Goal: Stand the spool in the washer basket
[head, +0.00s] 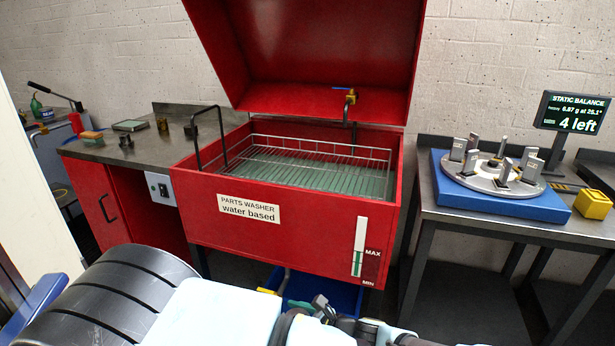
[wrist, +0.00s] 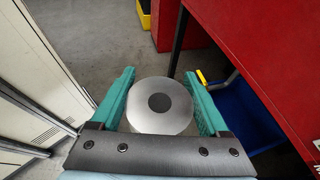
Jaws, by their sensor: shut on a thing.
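In the wrist view the spool (wrist: 160,103) is a pale metal round end face with a dark centre. It sits between the two teal fingers of my gripper (wrist: 160,80), which is shut on it. Its far end is hidden behind this face. In the head view the washer basket (head: 320,142) is a wire-rimmed basket inside the open red parts washer (head: 205,195), with green showing through its slats. No object shows in the basket. My gripper is low in front of the washer, with the floor below it in the wrist view.
The red lid (head: 310,50) stands open above, with a tap (head: 350,97) at the back. A black bar (head: 222,135) rises at the left rim. A blue bin (wrist: 240,112) stands under the washer. A bench with a balancing rotor (head: 492,178) is at right, a steel counter (head: 95,148) at left.

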